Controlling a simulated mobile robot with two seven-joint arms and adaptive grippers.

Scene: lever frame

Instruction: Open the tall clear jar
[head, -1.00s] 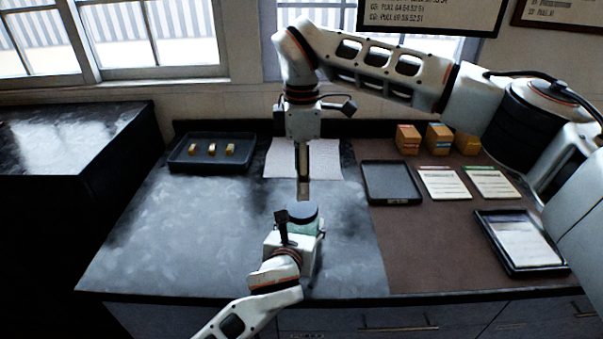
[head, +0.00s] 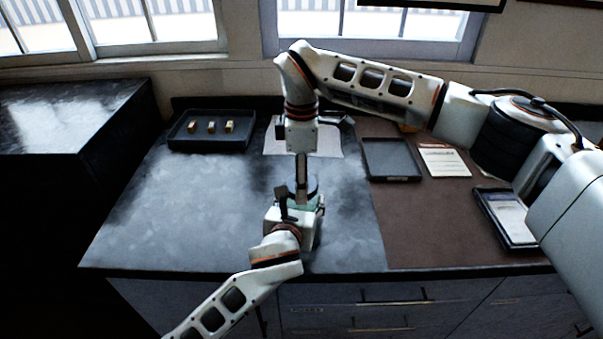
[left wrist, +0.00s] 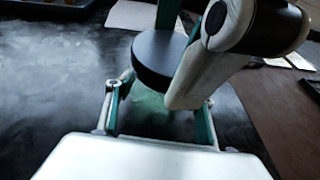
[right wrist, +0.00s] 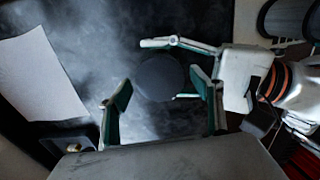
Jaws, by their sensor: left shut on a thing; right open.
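The tall clear jar shows as a greenish body (head: 307,203) under a round dark lid (head: 313,185) near the middle of the counter. In the left wrist view the lid (left wrist: 157,58) sits on the pale green jar body (left wrist: 150,102). My left gripper (left wrist: 160,116) is shut around the jar body from the front. My right gripper (right wrist: 163,100) points down from above, fingers spread, with the lid (right wrist: 160,78) showing beyond and between the fingertips. In the head view my right gripper (head: 302,182) overlaps the lid; whether its fingers touch it is unclear.
A dark tray (head: 183,143) with three small blocks stands at the back left. White paper (head: 330,149) lies behind the jar. An empty dark tray (head: 390,160), a card (head: 444,160) and another tray (head: 497,234) are on the right brown mat (head: 420,225). The counter left of the jar is clear.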

